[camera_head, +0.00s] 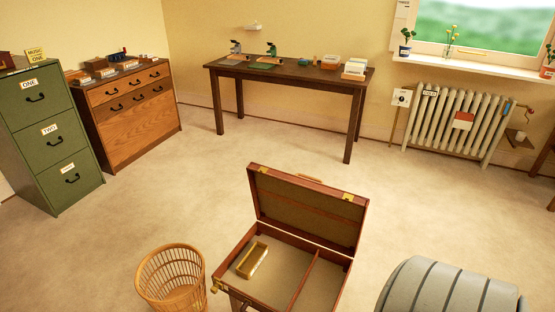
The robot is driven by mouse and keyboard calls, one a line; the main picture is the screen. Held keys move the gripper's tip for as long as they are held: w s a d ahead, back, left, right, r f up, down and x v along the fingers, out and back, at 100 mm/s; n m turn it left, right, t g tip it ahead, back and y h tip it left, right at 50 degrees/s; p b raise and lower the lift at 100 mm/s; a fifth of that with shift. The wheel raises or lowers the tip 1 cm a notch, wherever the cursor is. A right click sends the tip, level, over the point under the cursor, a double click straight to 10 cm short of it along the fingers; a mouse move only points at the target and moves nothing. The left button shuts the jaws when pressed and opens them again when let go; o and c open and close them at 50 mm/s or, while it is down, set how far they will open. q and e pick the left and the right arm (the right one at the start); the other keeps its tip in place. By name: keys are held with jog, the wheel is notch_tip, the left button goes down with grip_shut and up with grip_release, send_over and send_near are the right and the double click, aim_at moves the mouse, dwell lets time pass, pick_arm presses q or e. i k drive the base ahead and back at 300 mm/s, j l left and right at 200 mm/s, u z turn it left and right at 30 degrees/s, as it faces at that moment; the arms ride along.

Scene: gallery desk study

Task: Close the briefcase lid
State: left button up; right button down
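The brown briefcase (328,254) stands open in the lower middle of the head view, on a support of which a little wood shows at its lower left. Its lid (306,211) is raised and leans slightly back on the far side, the lining facing me. Brass latches show near the lid's upper corners. Inside, a divider splits the base into two compartments, and a small yellowish box or tray (252,260) lies in the left one. The near edge of the case is cut off by the frame. Neither of my grippers is in view.
A wicker basket (171,277) stands close left of the briefcase. A grey ribbed rounded object (450,290) is at the lower right. A green filing cabinet (52,140), a wooden drawer cabinet (128,115), a dark table (289,78) and a radiator (456,122) line the walls. Open floor lies between.

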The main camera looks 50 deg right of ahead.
aim_at(333, 219)
jog(key=l+u, duration=0.15)
jog(key=l, duration=0.35)
jog(key=k+l+u, duration=0.1)
jog(key=l, duration=0.4)
jog(key=k+l+u, duration=0.15)
jog(key=l, duration=0.35)
jog(key=l+u, duration=0.1)
jog(key=l, duration=0.4)
jog(key=k+l+u, duration=0.15)
jog(key=l, duration=0.3)
jog(key=k+l, duration=0.1)
jog(key=l, duration=0.25)
jog(key=k+l, duration=0.1)
jog(key=l, duration=0.3)
jog(key=k+l, duration=0.1)
jog(key=l, duration=0.25)
jog(key=k+l, duration=0.15)
jog(key=l, duration=0.2)
jog(key=k+l, duration=0.1)
jog(key=l, duration=0.3)
